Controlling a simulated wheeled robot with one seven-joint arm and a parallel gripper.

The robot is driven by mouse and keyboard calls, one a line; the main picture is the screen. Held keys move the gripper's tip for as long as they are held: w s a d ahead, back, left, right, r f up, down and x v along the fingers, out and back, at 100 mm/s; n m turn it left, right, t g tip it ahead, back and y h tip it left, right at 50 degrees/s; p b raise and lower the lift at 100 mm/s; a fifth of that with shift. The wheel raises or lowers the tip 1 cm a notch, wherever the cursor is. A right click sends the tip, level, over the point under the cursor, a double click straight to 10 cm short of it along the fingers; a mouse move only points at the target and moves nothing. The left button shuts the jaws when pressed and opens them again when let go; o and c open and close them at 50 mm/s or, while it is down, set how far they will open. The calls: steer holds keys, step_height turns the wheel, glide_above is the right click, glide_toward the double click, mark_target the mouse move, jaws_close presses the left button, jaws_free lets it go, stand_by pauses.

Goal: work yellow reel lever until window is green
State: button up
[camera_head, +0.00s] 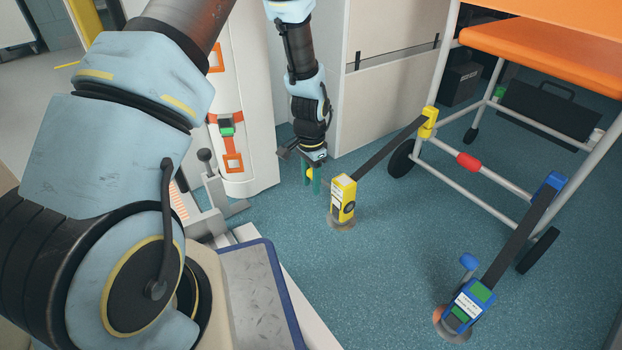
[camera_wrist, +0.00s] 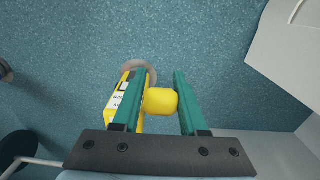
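The yellow reel (camera_head: 342,199) stands on a round floor fitting, with a dark strap running up to the orange-topped trolley. In the wrist view its yellow body (camera_wrist: 113,106) lies partly behind the left finger. My gripper (camera_head: 312,186) is beside the reel, on its left, pointing down. In the wrist view the yellow lever knob (camera_wrist: 160,101) sits between the two green fingers of my gripper (camera_wrist: 159,98) and nearly fills the gap. I cannot tell whether both fingers press on it. I cannot make out the colour of the reel's window.
A blue reel (camera_head: 466,307) with green patches stands at the lower right, its strap also running to the trolley (camera_head: 535,62). A white cabinet (camera_head: 395,70) stands behind my gripper. A ramp edge (camera_head: 290,310) lies at the lower left. The blue floor between the reels is clear.

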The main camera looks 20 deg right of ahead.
jaws_close()
stand_by(0.9)
